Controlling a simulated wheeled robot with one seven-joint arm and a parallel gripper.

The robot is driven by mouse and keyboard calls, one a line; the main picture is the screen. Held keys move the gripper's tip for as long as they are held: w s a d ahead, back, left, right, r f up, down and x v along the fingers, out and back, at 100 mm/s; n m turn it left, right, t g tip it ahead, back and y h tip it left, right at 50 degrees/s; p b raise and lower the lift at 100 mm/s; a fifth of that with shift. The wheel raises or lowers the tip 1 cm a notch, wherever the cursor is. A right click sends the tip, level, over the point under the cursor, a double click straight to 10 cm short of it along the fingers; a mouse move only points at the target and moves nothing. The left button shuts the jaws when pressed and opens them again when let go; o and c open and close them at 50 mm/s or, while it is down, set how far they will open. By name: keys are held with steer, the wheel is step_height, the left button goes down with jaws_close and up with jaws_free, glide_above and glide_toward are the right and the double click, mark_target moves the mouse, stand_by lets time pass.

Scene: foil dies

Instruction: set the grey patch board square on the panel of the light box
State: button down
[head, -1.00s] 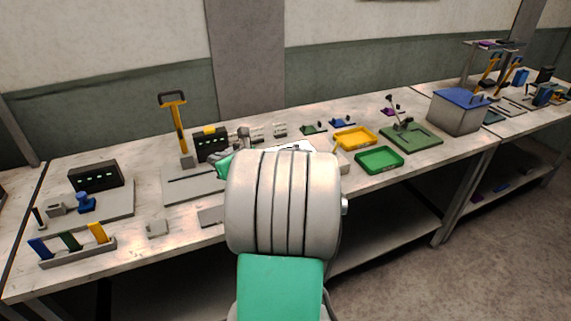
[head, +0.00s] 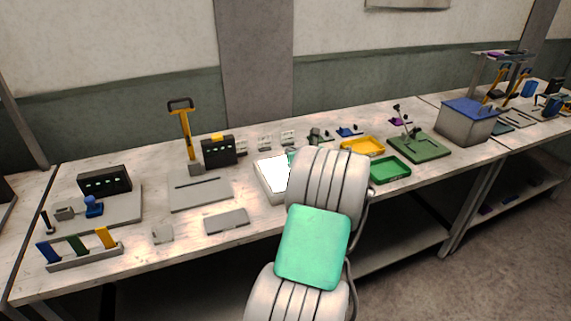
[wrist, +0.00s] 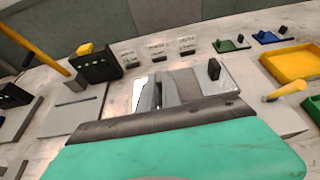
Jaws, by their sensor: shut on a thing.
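The light box (head: 263,184) stands mid-bench, its bright white panel (head: 275,170) partly hidden by my arm. In the wrist view the bright panel (wrist: 139,92) shows left of my jaws. My gripper (wrist: 180,88) is shut on the grey patch board (wrist: 230,78), a flat plate with a black upright knob. The board is over the panel's right part in this view; I cannot tell whether it touches it or is square to it. In the head view my arm hides most of the board.
Behind are a green board (wrist: 232,45) and a blue board (wrist: 270,37), with small labelled blocks. Yellow (head: 362,146) and green (head: 390,170) trays stand to the right. A grey plate (head: 200,191) and a smaller slab (head: 227,221) lie left.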

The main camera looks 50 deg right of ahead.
glide_above(285, 174)
steer(key=f, duration=0.4)
steer(key=shift+s+a+f+p, duration=0.1)
steer(key=shift+s+p, duration=0.1)
steer(key=shift+p, duration=0.1)
steer(key=f, duration=0.1)
steer(key=f+p, duration=0.1)
steer(key=f, duration=0.1)
steer(key=shift+w+f, duration=0.2)
steer(key=shift+f, duration=0.05)
steer(key=shift+f, duration=0.1)
steer(key=shift+f, duration=0.2)
steer(key=c, duration=1.5)
jaws_free()
steer(key=shift+r, duration=0.1)
steer(key=shift+c, duration=0.2)
